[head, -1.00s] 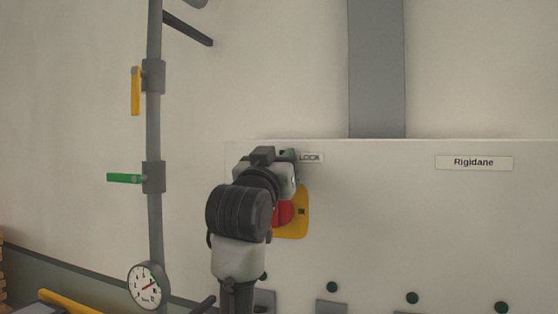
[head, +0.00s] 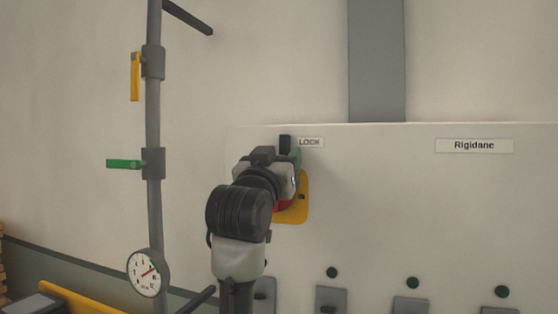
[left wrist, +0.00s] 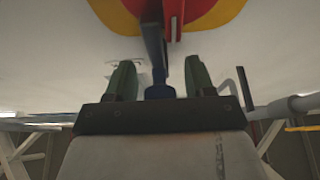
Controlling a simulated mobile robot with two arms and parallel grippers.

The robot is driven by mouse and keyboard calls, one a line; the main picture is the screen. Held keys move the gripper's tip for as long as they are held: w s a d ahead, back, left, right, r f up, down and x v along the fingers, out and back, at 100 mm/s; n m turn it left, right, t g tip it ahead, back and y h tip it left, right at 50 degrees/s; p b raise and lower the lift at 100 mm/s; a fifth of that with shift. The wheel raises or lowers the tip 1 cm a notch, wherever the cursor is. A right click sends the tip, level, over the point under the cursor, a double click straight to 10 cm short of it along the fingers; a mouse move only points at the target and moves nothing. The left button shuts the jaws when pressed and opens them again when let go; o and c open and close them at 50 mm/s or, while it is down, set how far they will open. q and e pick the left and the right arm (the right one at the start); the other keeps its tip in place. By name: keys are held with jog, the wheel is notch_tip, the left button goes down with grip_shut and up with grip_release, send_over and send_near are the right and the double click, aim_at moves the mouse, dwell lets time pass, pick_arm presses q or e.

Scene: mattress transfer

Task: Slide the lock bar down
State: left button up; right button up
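The black lock bar (head: 285,145) sticks up beside the LOCK label (head: 311,142) on the white panel (head: 400,190). My left gripper (head: 293,160) is in front of the panel just below its top, and my wrist hides most of the fingers there. In the left wrist view, two green fingers of the left gripper (left wrist: 159,75) stand apart, with the dark bar (left wrist: 154,55) between them and gaps on both sides. A red knob (left wrist: 160,10) on a yellow plate (left wrist: 225,12) lies beyond the fingertips. My right gripper is not in view.
A grey pipe (head: 155,215) at left carries a yellow lever (head: 135,77), a green lever (head: 123,164) and a round gauge (head: 148,273). Several green buttons (head: 412,283) line the lower panel.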

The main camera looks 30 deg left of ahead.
pick_arm(q)
jog(key=b+v, duration=0.5)
jog(key=v, duration=0.5)
jog(key=shift+s+f+b, duration=0.2)
jog(key=shift+s+b, duration=0.1)
jog(key=shift+s, duration=0.05)
jog(key=shift+d, duration=0.15)
